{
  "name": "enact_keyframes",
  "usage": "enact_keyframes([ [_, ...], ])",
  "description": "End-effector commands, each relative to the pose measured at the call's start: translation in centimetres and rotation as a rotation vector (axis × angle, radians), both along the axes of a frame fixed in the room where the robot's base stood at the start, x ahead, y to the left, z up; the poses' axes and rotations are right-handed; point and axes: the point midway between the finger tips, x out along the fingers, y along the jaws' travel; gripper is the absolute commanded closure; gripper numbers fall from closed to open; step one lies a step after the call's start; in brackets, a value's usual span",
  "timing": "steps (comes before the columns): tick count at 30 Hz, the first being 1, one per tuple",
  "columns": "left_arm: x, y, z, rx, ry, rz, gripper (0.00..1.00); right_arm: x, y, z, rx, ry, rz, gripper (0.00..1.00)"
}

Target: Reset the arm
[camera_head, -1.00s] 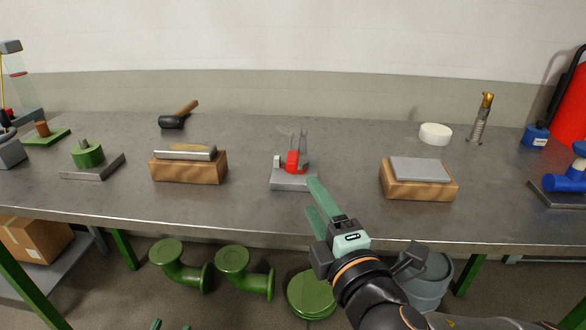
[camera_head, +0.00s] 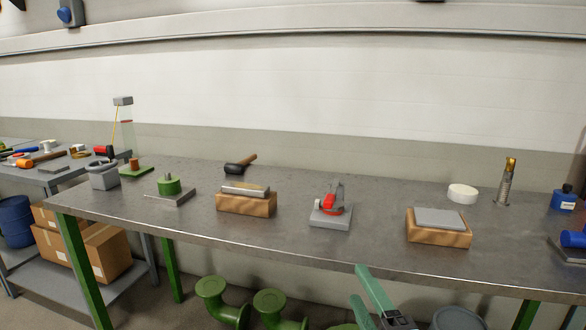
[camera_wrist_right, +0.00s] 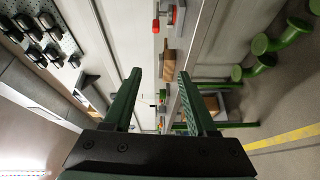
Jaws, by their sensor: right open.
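My right gripper (camera_head: 358,283) has green fingers and shows at the bottom of the head view, just off the front edge of the metal workbench (camera_head: 300,250). Its fingers are apart with nothing between them. In the right wrist view the two fingers (camera_wrist_right: 159,75) are spread and empty, and that picture is turned sideways. The rest of my right arm is mostly cut off by the bottom of the head view. My left gripper is in neither view now.
Green pipe elbows (camera_head: 221,300) lie below. Boxes (camera_head: 104,253) sit at left.

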Motion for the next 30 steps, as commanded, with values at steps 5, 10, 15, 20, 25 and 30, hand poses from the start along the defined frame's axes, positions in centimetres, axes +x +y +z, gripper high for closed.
enact_keyframes([
  [5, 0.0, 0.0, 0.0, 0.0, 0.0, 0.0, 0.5, 0.2, 0.4, -4.0, 0.126, 0.097, 0.065, 0.43],
  [10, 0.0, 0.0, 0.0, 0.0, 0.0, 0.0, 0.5, -0.3, 0.4, -8.1, 0.291, 0.196, 0.127, 0.43],
  [15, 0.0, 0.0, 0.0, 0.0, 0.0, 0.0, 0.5, -1.7, -0.5, -12.7, 0.497, 0.298, 0.17, 0.43],
  [20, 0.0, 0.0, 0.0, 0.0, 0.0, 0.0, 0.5, -3.8, -2.2, -16.3, 0.683, 0.371, 0.186, 0.43],
  [25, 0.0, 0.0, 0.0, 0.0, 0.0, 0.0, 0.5, -6.0, -4.1, -18.9, 0.834, 0.419, 0.187, 0.43],
  [30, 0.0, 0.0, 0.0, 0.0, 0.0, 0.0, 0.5, -8.3, -6.1, -20.7, 0.953, 0.447, 0.178, 0.43],
])
